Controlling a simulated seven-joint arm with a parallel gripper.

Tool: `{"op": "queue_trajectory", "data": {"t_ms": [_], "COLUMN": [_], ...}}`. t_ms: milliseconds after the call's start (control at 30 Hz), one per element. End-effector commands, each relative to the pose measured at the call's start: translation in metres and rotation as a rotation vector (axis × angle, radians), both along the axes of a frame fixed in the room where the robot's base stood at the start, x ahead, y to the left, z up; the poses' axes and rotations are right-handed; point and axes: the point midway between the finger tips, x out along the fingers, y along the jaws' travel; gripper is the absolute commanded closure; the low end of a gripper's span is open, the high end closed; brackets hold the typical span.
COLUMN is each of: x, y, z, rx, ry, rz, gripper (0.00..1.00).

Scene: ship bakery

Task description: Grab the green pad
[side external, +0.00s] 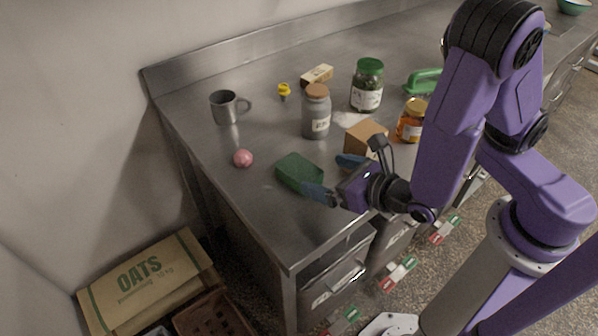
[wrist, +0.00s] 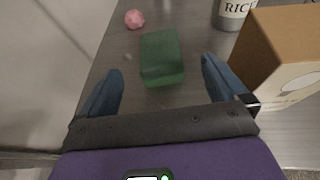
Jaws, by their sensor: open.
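The green pad (side external: 299,172) lies flat on the steel counter near its front left part. In the wrist view the green pad (wrist: 161,57) lies just beyond the fingertips, roughly centred between them. My gripper (side external: 335,178) is open and empty, its two blue fingers spread apart. In the wrist view my gripper (wrist: 162,78) shows one finger on each side, with the pad ahead and not held. In the side view one finger appears close to the pad's right corner; I cannot tell whether they touch.
A cardboard box (side external: 365,138) stands close to the right finger, also seen in the wrist view (wrist: 285,50). A pink ball (side external: 243,158), a grey rice jar (side external: 316,112), a metal mug (side external: 226,107) and an amber jar (side external: 411,121) stand around. The counter's front left corner is clear.

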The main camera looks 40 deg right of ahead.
Motion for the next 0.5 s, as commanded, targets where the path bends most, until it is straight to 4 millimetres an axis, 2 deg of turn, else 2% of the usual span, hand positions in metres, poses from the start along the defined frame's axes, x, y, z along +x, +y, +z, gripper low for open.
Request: {"op": "queue_trajectory", "data": {"t_ms": [500], "x": [0.034], "y": [0.005], "z": [-0.014], "rx": [-0.001], "ry": [0.0], "rz": [-0.002], "gripper": [0.01]}}
